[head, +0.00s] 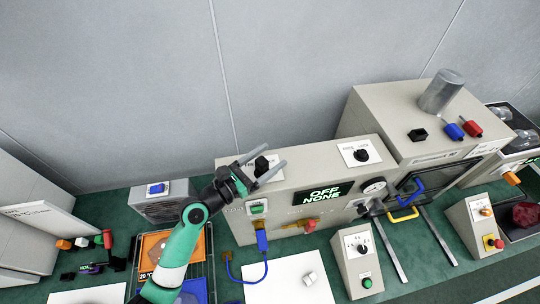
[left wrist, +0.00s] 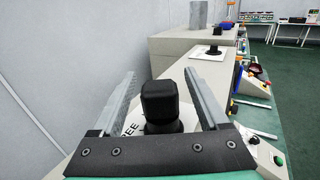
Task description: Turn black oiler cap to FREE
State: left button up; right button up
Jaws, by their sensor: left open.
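A black oiler cap (left wrist: 160,102) stands on a white plate (left wrist: 136,129) on top of the beige machine box. The letters "REE" show on the plate at the left in the left wrist view. In the head view the cap (head: 262,165) is partly hidden by my gripper. My left gripper (head: 275,158) is open, with one grey finger on each side of the cap. In the left wrist view the gripper (left wrist: 161,74) shows visible gaps between its fingers and the cap. My right gripper is out of view.
A second black knob (head: 361,155) sits on a white plate further right on the same box. A taller beige box (head: 400,105) with a grey cylinder (head: 441,92) stands beyond it. A grey wall runs close behind. A lit display (head: 324,194) reads "OFF NONE".

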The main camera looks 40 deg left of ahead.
pick_arm(q)
jog(key=shift+w, duration=0.45)
grip_shut()
dwell(0.4)
